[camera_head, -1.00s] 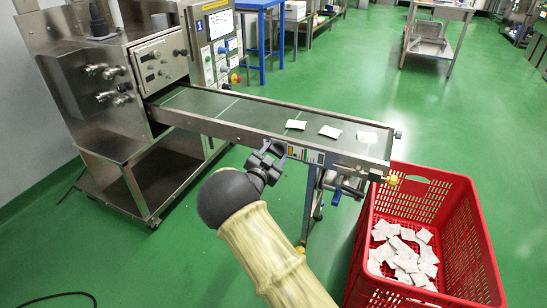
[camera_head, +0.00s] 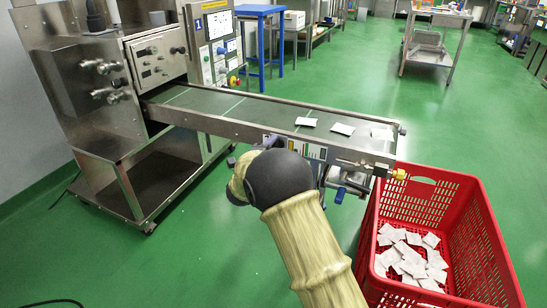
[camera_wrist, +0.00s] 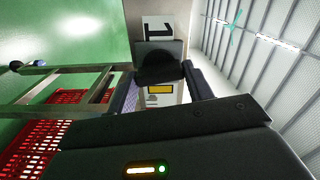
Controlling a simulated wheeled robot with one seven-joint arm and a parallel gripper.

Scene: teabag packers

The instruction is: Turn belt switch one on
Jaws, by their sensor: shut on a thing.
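The conveyor belt (camera_head: 255,112) runs from the steel machine toward the red crate, and its near side carries a labelled control panel (camera_head: 313,151). In the wrist view a black knob, which looks like belt switch one (camera_wrist: 158,66), sits in front of a white plate marked "1" (camera_wrist: 158,27). A yellow label (camera_wrist: 160,89) shows just below the knob. My gripper (camera_wrist: 162,82) is shut on the knob, with dark fingers on either side. In the head view my forearm and its dark joint hide the gripper and the switch. The knob's turn angle is unclear.
The red crate (camera_head: 495,235) holds several teabags and stands at the belt's end. Three white bags lie on the belt. The machine (camera_head: 95,90) has a panel of buttons (camera_head: 215,50). Green floor is open to the left and behind the belt.

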